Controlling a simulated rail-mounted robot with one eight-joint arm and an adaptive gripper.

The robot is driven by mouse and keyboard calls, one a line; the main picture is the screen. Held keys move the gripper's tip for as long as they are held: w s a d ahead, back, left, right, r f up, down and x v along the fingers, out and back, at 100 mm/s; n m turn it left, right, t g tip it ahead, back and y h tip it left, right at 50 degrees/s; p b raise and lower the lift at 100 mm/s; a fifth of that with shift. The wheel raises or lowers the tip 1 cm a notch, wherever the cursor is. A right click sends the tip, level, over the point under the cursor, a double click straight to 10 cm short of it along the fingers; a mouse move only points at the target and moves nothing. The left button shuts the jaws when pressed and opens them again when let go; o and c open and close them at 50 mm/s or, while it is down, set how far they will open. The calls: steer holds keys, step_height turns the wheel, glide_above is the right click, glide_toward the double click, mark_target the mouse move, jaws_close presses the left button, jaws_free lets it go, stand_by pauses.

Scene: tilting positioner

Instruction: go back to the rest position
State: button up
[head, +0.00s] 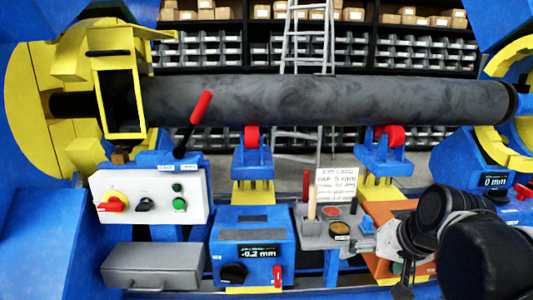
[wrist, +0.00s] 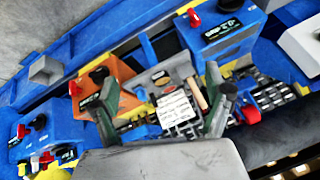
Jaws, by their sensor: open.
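My gripper (wrist: 165,105) is open in the wrist view, its two dark fingers spread wide. Nothing is seen held between them; a white card (wrist: 175,108) shows beyond the gap. In the head view my black arm comes in from the lower right, and my gripper (head: 404,275) is partly hidden by my wrist. It is in front of the orange unit (head: 392,215), right of the grey tray (head: 320,238). Whether it touches anything cannot be told.
A long dark grey pipe (head: 310,100) lies level across red rollers (head: 252,136), its left end by a yellow clamp (head: 120,95). A white control box (head: 150,195) and a blue unit reading -0.2 mm (head: 252,245) stand in front. Another blue unit (head: 480,165) is at right.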

steer(key=s+a+f+n+h, duration=0.2)
steer(key=s+f+n, duration=0.1)
steer(key=s, duration=0.7)
step_height(320, 180, up, 19)
steer(key=p, duration=1.8)
steer(key=shift+f+t, duration=0.15)
steer(key=shift+t, duration=0.15)
